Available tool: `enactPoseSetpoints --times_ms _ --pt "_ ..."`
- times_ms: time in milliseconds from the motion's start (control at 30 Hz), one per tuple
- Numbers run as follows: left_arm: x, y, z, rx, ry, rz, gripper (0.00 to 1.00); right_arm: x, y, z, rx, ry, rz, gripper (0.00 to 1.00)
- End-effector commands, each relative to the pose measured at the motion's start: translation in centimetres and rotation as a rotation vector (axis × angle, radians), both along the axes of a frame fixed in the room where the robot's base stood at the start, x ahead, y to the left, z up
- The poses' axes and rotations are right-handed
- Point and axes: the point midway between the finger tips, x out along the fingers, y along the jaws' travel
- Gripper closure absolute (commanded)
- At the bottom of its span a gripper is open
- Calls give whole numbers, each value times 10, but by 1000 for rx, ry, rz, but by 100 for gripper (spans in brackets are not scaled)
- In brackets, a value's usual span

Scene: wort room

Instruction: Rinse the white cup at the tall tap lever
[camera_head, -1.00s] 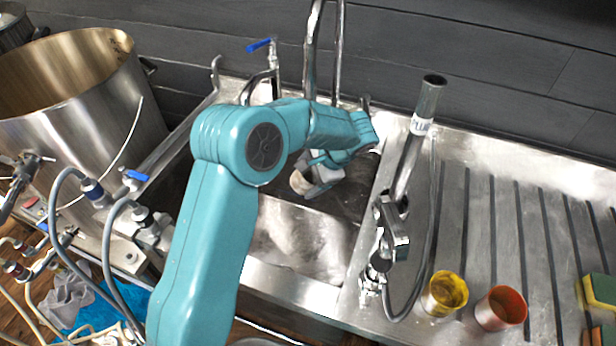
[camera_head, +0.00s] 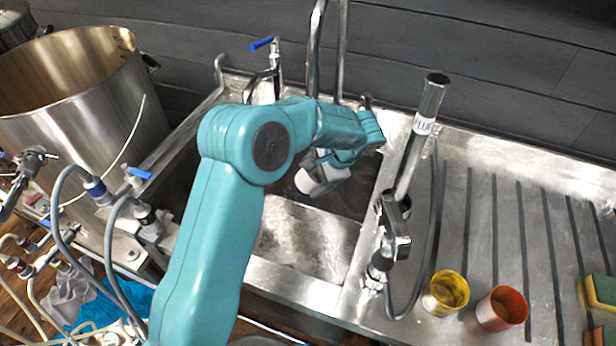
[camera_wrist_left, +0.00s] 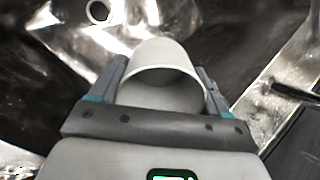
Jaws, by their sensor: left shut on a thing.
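My left gripper (camera_wrist_left: 160,92) is shut on the white cup (camera_wrist_left: 165,60), with one finger on each side of it and the cup's opening turned toward the wrist camera. In the head view the white cup (camera_head: 309,182) is partly hidden by my left gripper (camera_head: 325,170) and sits over the sink basin (camera_head: 300,240). A tall chrome tap (camera_head: 312,60) rises behind the basin, close behind my arm. A blue lever (camera_head: 262,43) stands up at the back left of the sink. My right gripper is not in view.
A spray pipe (camera_head: 420,125) stands at the basin's right edge. A yellow cup (camera_head: 446,293), an orange-red cup (camera_head: 502,308) and sponges (camera_head: 602,292) are on the ribbed drainboard. A large steel pot (camera_head: 75,100) and hoses are at the left.

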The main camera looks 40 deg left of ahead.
Motion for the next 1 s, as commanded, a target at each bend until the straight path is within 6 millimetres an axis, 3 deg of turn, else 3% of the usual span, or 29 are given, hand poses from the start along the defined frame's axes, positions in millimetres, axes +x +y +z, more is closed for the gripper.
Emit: enactPoseSetpoints --times_ms 433,1000 --pt "-5 6 0 0 -1 -2 54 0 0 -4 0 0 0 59" --pt "-51 -13 -1 0 -1 -2 54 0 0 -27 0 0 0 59"
